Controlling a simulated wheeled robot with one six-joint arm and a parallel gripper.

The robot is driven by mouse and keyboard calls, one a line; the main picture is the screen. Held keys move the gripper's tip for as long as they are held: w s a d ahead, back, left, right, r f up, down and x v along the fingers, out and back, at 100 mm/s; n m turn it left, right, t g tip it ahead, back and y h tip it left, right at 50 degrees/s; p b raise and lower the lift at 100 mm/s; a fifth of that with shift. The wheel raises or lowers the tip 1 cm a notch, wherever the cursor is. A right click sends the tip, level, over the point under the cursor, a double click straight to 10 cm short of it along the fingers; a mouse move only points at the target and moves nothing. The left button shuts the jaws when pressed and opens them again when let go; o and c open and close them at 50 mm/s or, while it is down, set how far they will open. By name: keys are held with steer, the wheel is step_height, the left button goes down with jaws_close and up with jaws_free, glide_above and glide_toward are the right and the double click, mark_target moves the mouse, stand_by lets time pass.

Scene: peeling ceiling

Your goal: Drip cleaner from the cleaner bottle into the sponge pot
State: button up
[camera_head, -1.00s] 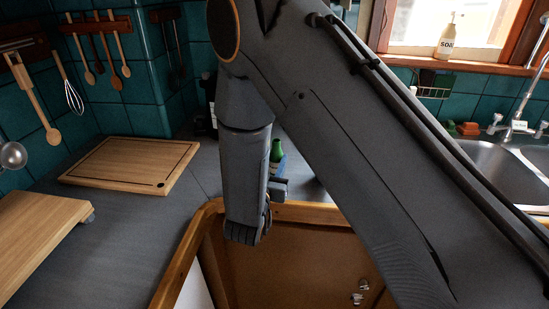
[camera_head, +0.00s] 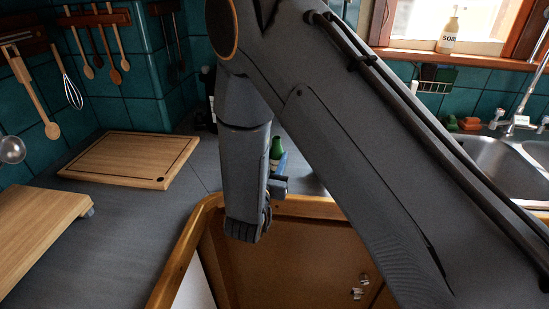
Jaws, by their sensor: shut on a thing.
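A green bottle (camera_head: 276,150), which looks like the cleaner bottle, shows its upper part just right of my forearm. My gripper (camera_head: 280,164) is mostly hidden behind my own arm. Only a small blue and grey part of it shows, right at the bottle, and it is shut on the bottle. The bottle looks about upright, and its lower part is hidden. I cannot make out the sponge pot; my arm covers much of the counter behind.
A cutting board (camera_head: 130,160) lies on the left counter, with a wooden stand (camera_head: 35,235) nearer. A sink (camera_head: 500,165) with a tap is at the right. Red and green sponge-like blocks (camera_head: 468,123) sit beside it. A soap bottle (camera_head: 447,36) stands on the sill.

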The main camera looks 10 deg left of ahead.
steer(key=shift+f, duration=0.1)
steer(key=o, duration=1.2)
steer(key=shift+o, duration=0.2)
steer(key=shift+s+a+p, duration=0.2)
steer(key=shift+s+p, duration=0.25)
steer(key=shift+s, duration=1.05)
steer(key=shift+s+a+p, duration=0.15)
steer(key=shift+s+p, duration=0.3)
steer(key=shift+s, duration=1.05)
steer(key=shift+s+a+p, duration=0.2)
steer(key=shift+s+p, duration=0.25)
steer(key=shift+s, duration=1.05)
steer(key=shift+s, duration=0.1)
